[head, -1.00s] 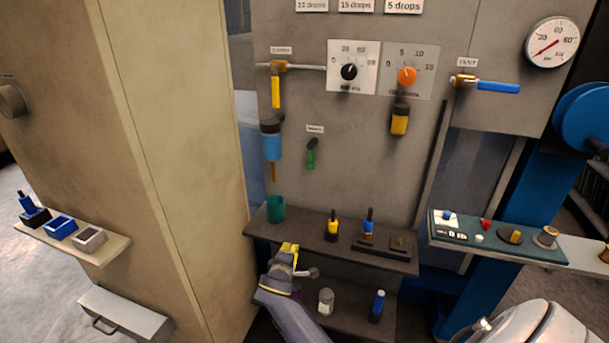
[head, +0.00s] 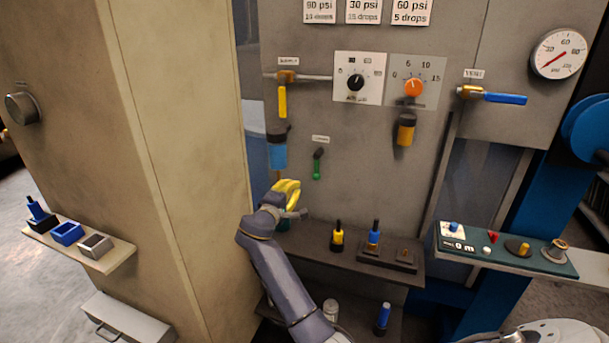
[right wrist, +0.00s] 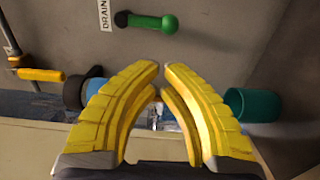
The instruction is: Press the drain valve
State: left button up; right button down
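The drain valve is a small green lever (head: 317,168) with a black pivot on the grey panel, under a small label. In the right wrist view the green lever (right wrist: 157,23) lies at the top, beside a label reading DRAIN. My right gripper (head: 291,184) is below and left of the lever in the head view, apart from it. In the right wrist view its yellow fingers (right wrist: 162,68) curve together with their tips nearly meeting and nothing between them. My left gripper is not in view.
A blue filter bowl (head: 278,153) hangs above my right gripper. A teal cup (right wrist: 252,105) stands beside the fingers, mostly hidden in the head view. A yellow-handled valve (head: 283,100) is higher on the panel.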

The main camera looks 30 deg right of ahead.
aim_at(318, 164)
jog(key=x, duration=1)
jog(key=shift+f, duration=0.1)
dwell(0.3)
jog(key=shift+s+d+f+n, duration=0.1)
jog(key=shift+n, duration=0.2)
